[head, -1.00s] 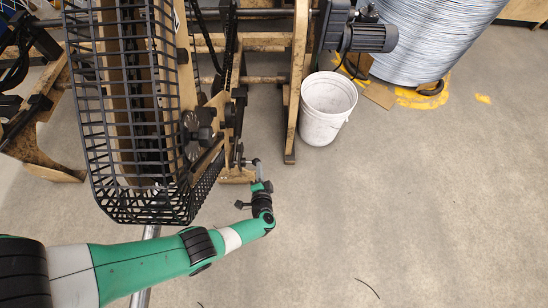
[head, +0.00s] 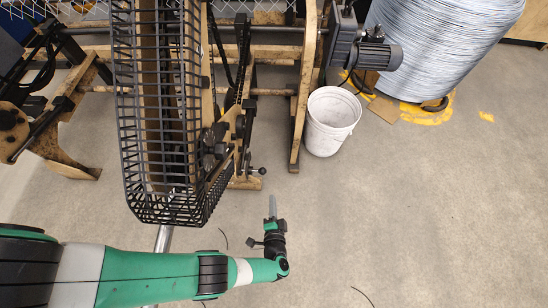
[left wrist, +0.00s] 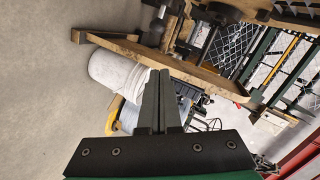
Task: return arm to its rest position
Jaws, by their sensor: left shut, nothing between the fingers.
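My left arm is green, white and black and comes in from the left in the head view. Its gripper (head: 272,208) points away from me over bare floor, just right of and below the machine's black wire guard (head: 170,208). The fingers are together with nothing between them. In the left wrist view the two grey fingers (left wrist: 160,100) lie side by side, pointing up toward the machine's wooden frame (left wrist: 165,58). The gripper appears apart from the machine. My right gripper is not in either view.
The weaving machine fills the upper left. A white bucket (head: 331,122) stands on the floor right of its wooden leg (head: 301,110). A large wire coil (head: 440,45) and a dark motor (head: 375,55) are at upper right. The floor (head: 420,210) at right is open, with thin wire scraps.

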